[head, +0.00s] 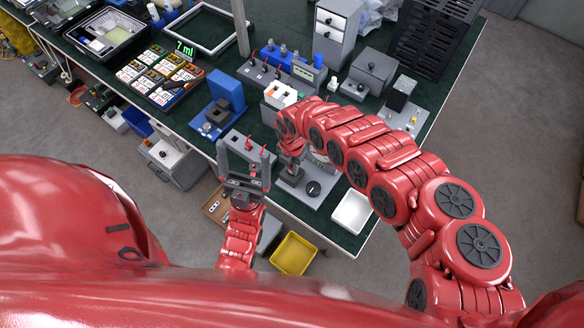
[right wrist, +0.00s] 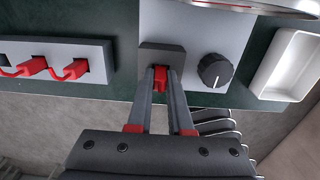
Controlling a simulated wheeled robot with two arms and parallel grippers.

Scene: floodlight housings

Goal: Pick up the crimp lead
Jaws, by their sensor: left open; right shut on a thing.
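My right gripper (right wrist: 160,92) has its two grey fingers closed on a small red piece (right wrist: 160,76), which looks like the crimp lead. The piece sits at the front of a dark block (right wrist: 148,58) on a light grey plate (right wrist: 193,30); whether it is still seated in the block cannot be told. In the head view my right gripper (head: 291,158) is over the same plate, and its tips are largely hidden by the arm. My left gripper (head: 246,161) is open and empty, its fingers apart, to the left of the right gripper near the table's front edge.
A black knob (right wrist: 214,69) stands right of the block, with a white tray (right wrist: 290,65) beyond it. A grey rack (right wrist: 95,55) with red hooked pieces lies left. A yellow bin (head: 293,254) is below the table edge. A blue fixture (head: 219,105) stands further left.

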